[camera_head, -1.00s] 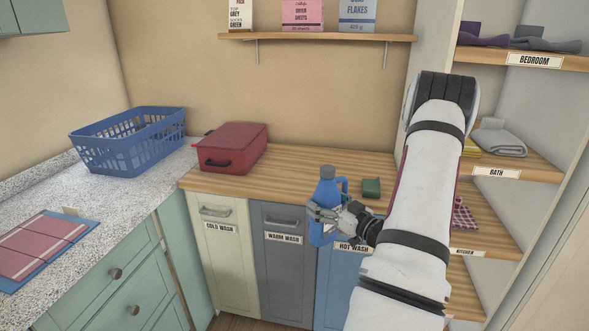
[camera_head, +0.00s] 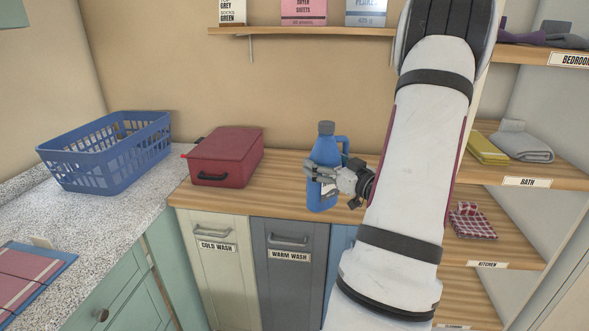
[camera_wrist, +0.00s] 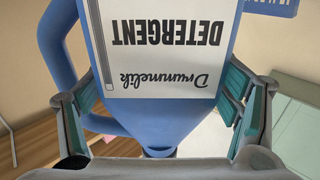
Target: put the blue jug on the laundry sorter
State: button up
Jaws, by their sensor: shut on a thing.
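The blue jug (camera_head: 324,149) with a grey cap is upright in my gripper (camera_head: 320,177), over the front part of the laundry sorter's wooden top (camera_head: 280,185). I cannot tell whether its base touches the wood. My gripper is shut on the jug's body from the right. In the wrist view the jug's white detergent label (camera_wrist: 165,45) appears upside down between the finger pads, with the handle (camera_wrist: 52,45) on the left. The sorter's front has a cream cold wash bin (camera_head: 215,265) and a grey warm wash bin (camera_head: 288,270); my arm hides much of the blue bin.
A red case (camera_head: 228,155) stands on the wooden top left of the jug. A blue basket (camera_head: 110,160) sits on the speckled counter. Shelves with folded cloths (camera_head: 525,145) stand at right. A wall shelf (camera_head: 300,32) with boxes hangs above. Wood between case and jug is clear.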

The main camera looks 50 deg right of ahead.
aim_at(340, 167)
jog(key=w+d+f, duration=0.4)
jog(key=w+d, duration=0.6)
jog(key=d, duration=0.1)
jog(key=shift+w+d+f, duration=0.3)
jog(key=shift+w+d, duration=0.05)
jog(key=shift+d, duration=0.05)
jog(key=shift+f, duration=0.2)
jog(key=o, duration=1.9)
jog(key=shift+f, duration=0.1)
jog(key=v, duration=1.2)
